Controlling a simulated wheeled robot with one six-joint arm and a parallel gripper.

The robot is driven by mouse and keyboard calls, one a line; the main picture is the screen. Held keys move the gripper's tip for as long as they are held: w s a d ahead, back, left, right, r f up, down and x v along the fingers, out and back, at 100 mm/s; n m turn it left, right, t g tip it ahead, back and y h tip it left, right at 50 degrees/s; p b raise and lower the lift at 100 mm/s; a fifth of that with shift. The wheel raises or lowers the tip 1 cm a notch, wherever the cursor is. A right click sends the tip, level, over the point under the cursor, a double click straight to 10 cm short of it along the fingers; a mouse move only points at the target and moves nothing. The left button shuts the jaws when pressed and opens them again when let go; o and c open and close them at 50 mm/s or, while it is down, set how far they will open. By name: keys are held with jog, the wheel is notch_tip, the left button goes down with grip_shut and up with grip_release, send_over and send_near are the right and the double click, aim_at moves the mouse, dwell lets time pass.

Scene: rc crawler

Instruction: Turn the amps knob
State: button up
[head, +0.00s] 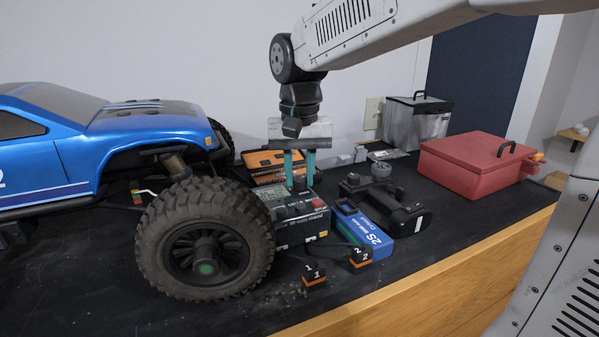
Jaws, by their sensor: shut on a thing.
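The charger (301,232) is a dark box with a small grey display and red and dark details on its top. It stands on the black bench between the truck's front wheel and a blue battery pack. My gripper (299,183) points straight down over the back of the charger's top. Its two teal fingers are shut on a small dark knob (299,185), which I take as the amps knob. The fingers partly hide the knob, and its label and pointer cannot be read. A further dark knob or button (281,212) shows nearer the front.
A blue truck (150,125) with a big tyre (205,240) stands close on the left. The blue battery pack (365,232), a black device (405,215) and numbered blocks (314,276) lie nearby. An orange case (262,160) is behind; a red box (475,160) is right.

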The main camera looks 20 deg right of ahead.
aim_at(300, 178)
jog(key=shift+m, duration=0.5)
jog(key=o, duration=1)
jog(key=shift+r, duration=0.1)
notch_tip(300, 178, up, 8)
jog(key=shift+f, duration=0.15)
